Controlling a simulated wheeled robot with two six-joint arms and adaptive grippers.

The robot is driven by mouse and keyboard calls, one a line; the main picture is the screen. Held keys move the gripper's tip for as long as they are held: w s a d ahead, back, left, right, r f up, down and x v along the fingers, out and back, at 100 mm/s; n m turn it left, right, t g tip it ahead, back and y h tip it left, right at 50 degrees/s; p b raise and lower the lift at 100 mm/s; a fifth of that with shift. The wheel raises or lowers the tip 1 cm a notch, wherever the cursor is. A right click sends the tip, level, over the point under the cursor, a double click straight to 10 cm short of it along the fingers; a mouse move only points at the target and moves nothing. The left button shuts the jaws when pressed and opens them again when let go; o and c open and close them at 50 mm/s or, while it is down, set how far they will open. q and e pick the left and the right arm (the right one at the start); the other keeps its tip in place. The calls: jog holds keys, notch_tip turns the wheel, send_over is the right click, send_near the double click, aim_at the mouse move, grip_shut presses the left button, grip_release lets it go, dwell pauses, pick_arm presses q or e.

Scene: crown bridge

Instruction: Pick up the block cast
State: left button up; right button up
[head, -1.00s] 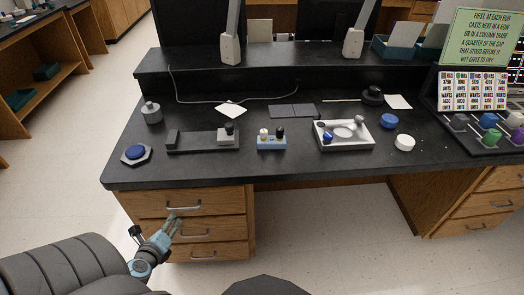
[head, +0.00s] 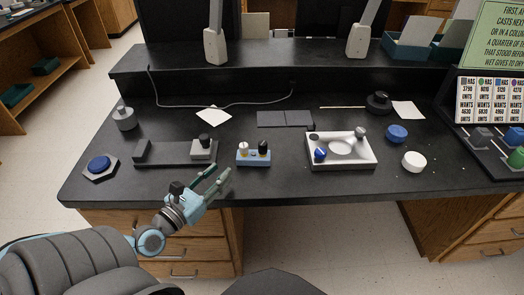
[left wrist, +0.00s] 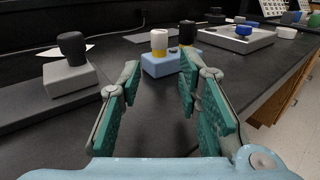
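A small light-blue block (head: 253,158) stands on the black bench, with a white-topped peg and a black-topped peg on it. The pictures do not make clear which thing is the block cast. My left gripper (head: 220,176) is above the front part of the bench, just left of and in front of this block. It is open and empty. In the left wrist view, the blue block (left wrist: 168,66) is ahead, beyond the open teal fingertips (left wrist: 160,78). My right gripper is not in view.
A dark base with a grey block and black knob (head: 176,153) lies left of the blue block. A white tray (head: 372,163) stands right. A blue button (head: 99,163) is far left. Coloured casts (head: 516,157) sit on a right-hand rack.

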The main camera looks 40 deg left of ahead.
aim_at(241, 149)
pick_arm(q)
jog(key=w, duration=0.4)
jog(key=shift+w+a+r, duration=0.25)
jog(key=shift+w+r, duration=0.05)
jog(key=w, duration=0.5)
jog(key=w+p, duration=0.1)
jog(key=w, duration=0.1)
jog(key=shift+w+d+r, duration=0.1)
jog(key=shift+w+r, duration=0.1)
jog(key=shift+r, duration=0.1)
jog(key=shift+w+f, duration=0.1)
jog(key=shift+w, duration=0.1)
grip_shut()
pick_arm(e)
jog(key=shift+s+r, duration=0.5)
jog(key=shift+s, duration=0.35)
